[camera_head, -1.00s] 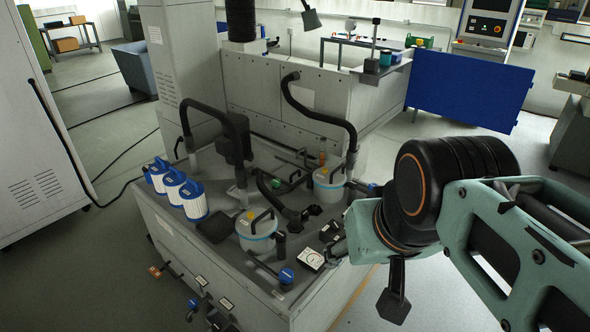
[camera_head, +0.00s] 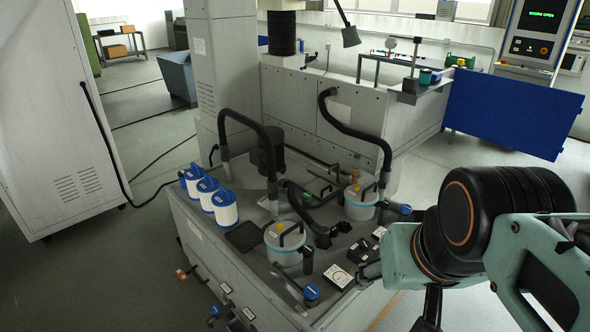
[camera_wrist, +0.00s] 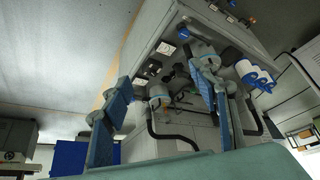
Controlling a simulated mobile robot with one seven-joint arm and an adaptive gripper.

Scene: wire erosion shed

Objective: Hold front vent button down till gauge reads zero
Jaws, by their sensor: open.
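The front canister (camera_head: 285,247) is pale with a blue band, a dark lid handle and a small yellow-orange button (camera_head: 280,229) on top. A white-faced gauge (camera_head: 340,277) lies to its right near the bench edge; its needle is too small to read. My gripper (camera_head: 370,270) shows partly at the right end of the bench, right of the gauge and apart from the button. In the wrist view my gripper (camera_wrist: 160,105) has its two blue-grey fingers wide apart with nothing between them. A pale square gauge face (camera_wrist: 168,48) also shows there, beyond the fingers.
A similar rear canister (camera_head: 360,204) stands farther back. Several blue-and-white filter cartridges (camera_head: 225,207) line the left side. Black hoses (camera_head: 350,128) arch over the bench. A blue knob (camera_head: 312,292) sits at the front edge. A blue panel (camera_head: 510,112) stands behind right.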

